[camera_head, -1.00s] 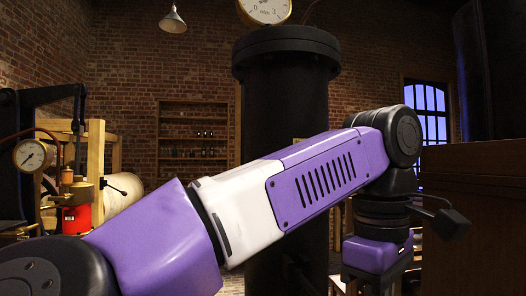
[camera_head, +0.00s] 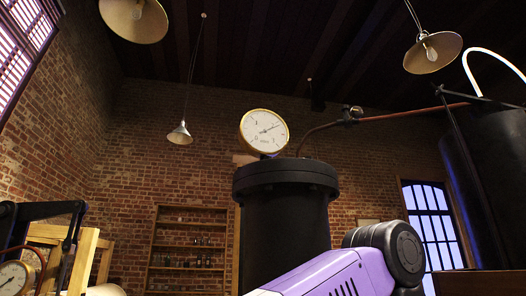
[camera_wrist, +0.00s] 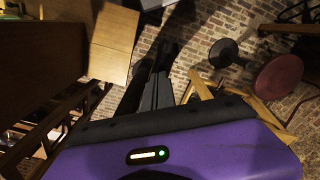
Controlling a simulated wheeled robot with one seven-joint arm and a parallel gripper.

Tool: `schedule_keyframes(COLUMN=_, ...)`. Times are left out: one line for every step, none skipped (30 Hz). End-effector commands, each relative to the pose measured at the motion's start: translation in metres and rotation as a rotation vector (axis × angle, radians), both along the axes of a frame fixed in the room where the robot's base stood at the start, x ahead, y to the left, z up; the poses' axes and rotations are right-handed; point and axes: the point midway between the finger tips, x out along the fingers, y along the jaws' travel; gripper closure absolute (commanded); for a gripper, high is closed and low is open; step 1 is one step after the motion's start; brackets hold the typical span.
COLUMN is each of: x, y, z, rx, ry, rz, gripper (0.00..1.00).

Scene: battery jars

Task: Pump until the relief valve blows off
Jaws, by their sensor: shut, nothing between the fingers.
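A tall black cylindrical vessel (camera_head: 287,225) with a flanged lid stands in the middle of the head view. A round brass-rimmed gauge (camera_head: 264,131) sits on top, its needle pointing to the upper right. A copper pipe (camera_head: 410,116) runs from the vessel's top to the right, with a small dark fitting (camera_head: 352,112) on it. I cannot tell whether that is the relief valve. A pump handle is not clearly seen. My gripper (camera_wrist: 157,68) shows in the wrist view, shut and empty, with its fingers pointing away from the camera.
A second gauge (camera_head: 13,278) stands at the lower left by a wooden frame (camera_head: 88,255). A dark tank (camera_head: 500,180) stands at the right. Shelves (camera_head: 187,250) line the brick wall. The wrist view shows a dark red round disc (camera_wrist: 278,78) and a wooden panel (camera_wrist: 112,45).

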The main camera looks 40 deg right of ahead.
Motion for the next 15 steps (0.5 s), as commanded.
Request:
schedule_keyframes(x=0.0, y=0.0, z=-0.014, rx=0.0, ry=0.001, rz=0.0, gripper=1.0)
schedule_keyframes(x=0.0, y=0.0, z=-0.018, rx=0.0, ry=0.001, rz=-0.001, gripper=1.0)
schedule_keyframes(x=0.0, y=0.0, z=-0.025, rx=0.0, ry=0.0, rz=-0.001, gripper=1.0)
schedule_keyframes(x=0.0, y=0.0, z=-0.029, rx=0.0, ry=0.0, rz=-0.001, gripper=1.0)
schedule_keyframes(x=0.0, y=0.0, z=-0.034, rx=0.0, ry=0.0, rz=-0.001, gripper=1.0)
schedule_keyframes(x=0.0, y=0.0, z=-0.039, rx=0.0, ry=0.0, rz=-0.001, gripper=1.0)
schedule_keyframes(x=0.0, y=0.0, z=-0.044, rx=0.0, ry=0.001, rz=-0.001, gripper=1.0)
schedule_keyframes(x=0.0, y=0.0, z=-0.048, rx=0.0, ry=0.001, rz=-0.001, gripper=1.0)
schedule_keyframes(x=0.0, y=0.0, z=-0.054, rx=0.0, ry=0.001, rz=-0.001, gripper=1.0)
schedule_keyframes(x=0.0, y=0.0, z=-0.058, rx=0.0, ry=0.001, rz=-0.001, gripper=1.0)
schedule_keyframes(x=0.0, y=0.0, z=-0.063, rx=-0.001, ry=0.001, rz=-0.001, gripper=1.0)
schedule_keyframes(x=0.0, y=0.0, z=-0.068, rx=-0.001, ry=0.001, rz=-0.001, gripper=1.0)
schedule_keyframes(x=0.0, y=0.0, z=-0.073, rx=-0.001, ry=0.001, rz=-0.001, gripper=1.0)
schedule_keyframes(x=0.0, y=0.0, z=-0.077, rx=-0.001, ry=0.0, rz=-0.001, gripper=1.0)
schedule_keyframes(x=0.0, y=0.0, z=-0.083, rx=-0.001, ry=0.0, rz=0.0, gripper=1.0)
